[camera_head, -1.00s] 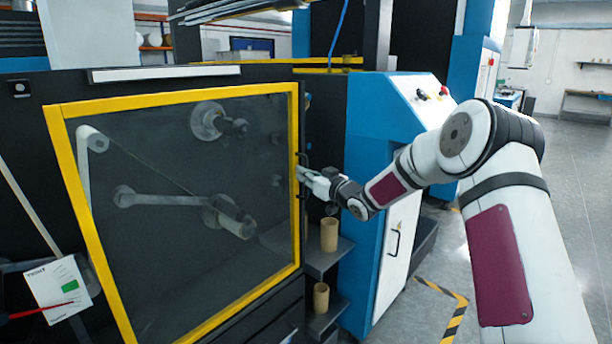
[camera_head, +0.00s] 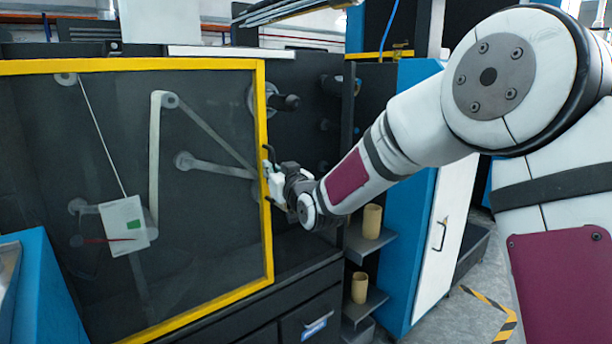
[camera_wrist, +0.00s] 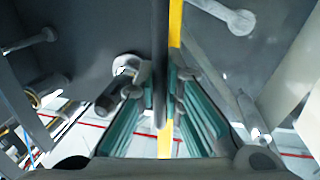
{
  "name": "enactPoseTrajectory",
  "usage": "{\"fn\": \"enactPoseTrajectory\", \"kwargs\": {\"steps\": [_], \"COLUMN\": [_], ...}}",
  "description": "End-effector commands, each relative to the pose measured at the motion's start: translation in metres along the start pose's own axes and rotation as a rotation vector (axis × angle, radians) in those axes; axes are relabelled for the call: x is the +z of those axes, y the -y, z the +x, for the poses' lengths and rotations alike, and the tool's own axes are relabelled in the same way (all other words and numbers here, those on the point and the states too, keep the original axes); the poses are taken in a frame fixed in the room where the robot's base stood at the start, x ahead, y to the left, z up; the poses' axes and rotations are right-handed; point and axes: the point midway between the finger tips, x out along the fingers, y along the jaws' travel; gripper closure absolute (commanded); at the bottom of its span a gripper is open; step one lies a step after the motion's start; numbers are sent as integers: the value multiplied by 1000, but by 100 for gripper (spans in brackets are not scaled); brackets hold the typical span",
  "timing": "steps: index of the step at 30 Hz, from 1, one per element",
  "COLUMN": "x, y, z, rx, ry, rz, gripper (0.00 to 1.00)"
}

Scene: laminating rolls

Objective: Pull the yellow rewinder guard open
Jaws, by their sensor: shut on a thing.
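The rewinder guard (camera_head: 262,110) is a see-through panel in a yellow frame, filling the left of the head view. Its yellow edge also shows in the wrist view (camera_wrist: 175,25). A dark upright handle (camera_head: 269,153) is on the frame's right side. My gripper (camera_head: 271,178) is shut on this handle. In the wrist view, the teal fingers of my gripper (camera_wrist: 161,108) stand on both sides of the dark handle bar (camera_wrist: 160,55). A roll spindle (camera_head: 284,102) lies uncovered to the right of the frame edge. The guard's far left edge is out of view.
A white card (camera_head: 125,222) shows through the panel. Two cardboard cores (camera_head: 372,221) (camera_head: 360,288) stand on dark shelves right of my gripper. A blue and white cabinet (camera_head: 425,240) stands further right. Dark drawers (camera_head: 308,318) are below the machine opening.

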Motion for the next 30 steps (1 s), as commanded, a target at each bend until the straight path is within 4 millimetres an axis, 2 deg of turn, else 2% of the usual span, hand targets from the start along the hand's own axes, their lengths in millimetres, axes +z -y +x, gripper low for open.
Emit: {"fn": "enactPoseTrajectory", "kwargs": {"steps": [1,6,12,15,21,30], "x": [3,3,2,1,0,0], "y": [23,81,141,163,194,209], "z": [-4,-16,-28,-33,-39,-41], "rx": [-9,-8,-7,-6,-3,0], "ry": [-1,0,1,1,2,1], "rz": [-1,-1,0,0,0,0], "gripper": [100,100,100,100,100,100]}}
